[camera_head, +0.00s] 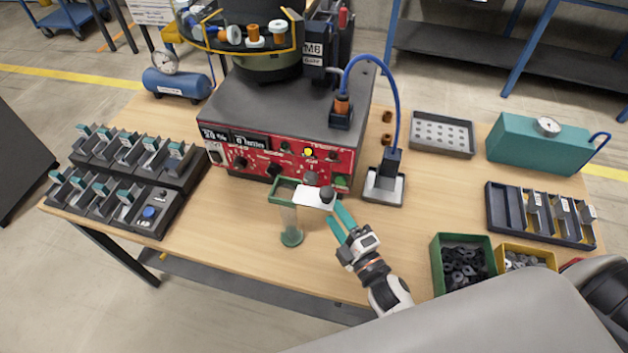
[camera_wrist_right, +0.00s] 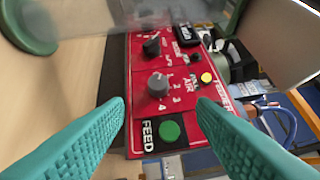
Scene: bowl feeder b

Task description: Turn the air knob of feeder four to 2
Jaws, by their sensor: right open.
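The air knob (camera_wrist_right: 158,84) is a grey round knob on a red panel, next to the word AIR and printed numbers. I cannot tell for sure which number it points at. In the head view the grey knob (camera_head: 311,178) shows at the panel's lower right. My right gripper (camera_head: 338,211) is in front of the panel. In the right wrist view its teal fingers (camera_wrist_right: 160,108) are open and empty, with the knob ahead between them and apart from both. My left gripper is not in view.
A black knob (camera_wrist_right: 152,46) and a green FEED button (camera_wrist_right: 169,131) flank the grey knob. A white plate (camera_head: 313,197) and a clear cylinder with green ends (camera_head: 291,237) stand close to my gripper.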

